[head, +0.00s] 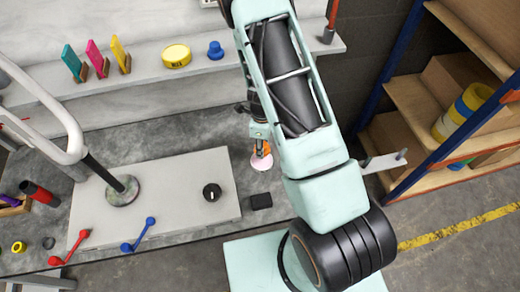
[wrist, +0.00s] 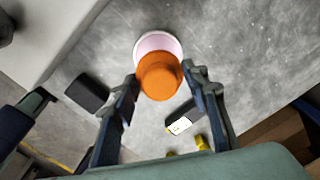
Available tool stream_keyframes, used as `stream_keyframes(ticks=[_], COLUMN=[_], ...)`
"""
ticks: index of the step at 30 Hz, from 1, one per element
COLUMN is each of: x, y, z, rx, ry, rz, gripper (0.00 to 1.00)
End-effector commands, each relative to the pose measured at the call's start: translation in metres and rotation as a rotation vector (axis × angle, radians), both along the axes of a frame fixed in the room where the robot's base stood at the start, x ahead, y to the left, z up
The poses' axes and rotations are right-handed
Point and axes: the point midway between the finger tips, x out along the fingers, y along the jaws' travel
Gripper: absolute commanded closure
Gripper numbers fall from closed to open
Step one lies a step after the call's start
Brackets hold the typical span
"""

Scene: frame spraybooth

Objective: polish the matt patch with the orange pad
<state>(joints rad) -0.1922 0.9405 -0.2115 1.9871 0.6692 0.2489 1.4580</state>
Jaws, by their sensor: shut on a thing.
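The orange pad (wrist: 159,77) is round and sits between the two fingers of my gripper (wrist: 161,80) in the wrist view. My gripper is shut on it. In the head view the orange pad (head: 261,149) shows small below my gripper (head: 260,138), over the grey bench. A pale pink-white disc (wrist: 158,42) shows directly beyond the pad, and it also shows in the head view (head: 261,162). I cannot tell whether this disc is part of the pad or the matt patch, or whether the pad touches the bench.
A black block (head: 261,201) lies on the bench near the pad. A pale raised panel (head: 185,205) with a black knob (head: 212,192) is to the left. A yellow tin (head: 176,56) and blue stopper (head: 215,50) stand on the back ledge. Shelving (head: 430,105) stands right.

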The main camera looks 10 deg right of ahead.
Motion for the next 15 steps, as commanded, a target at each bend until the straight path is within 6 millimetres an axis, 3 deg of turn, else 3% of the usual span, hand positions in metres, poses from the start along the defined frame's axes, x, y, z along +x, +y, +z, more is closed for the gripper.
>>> stream_keyframes(ticks=[15], x=[0.0], y=[0.0], z=[-0.045], rx=[0.001], ry=[0.002], rz=[0.0], gripper=[0.78])
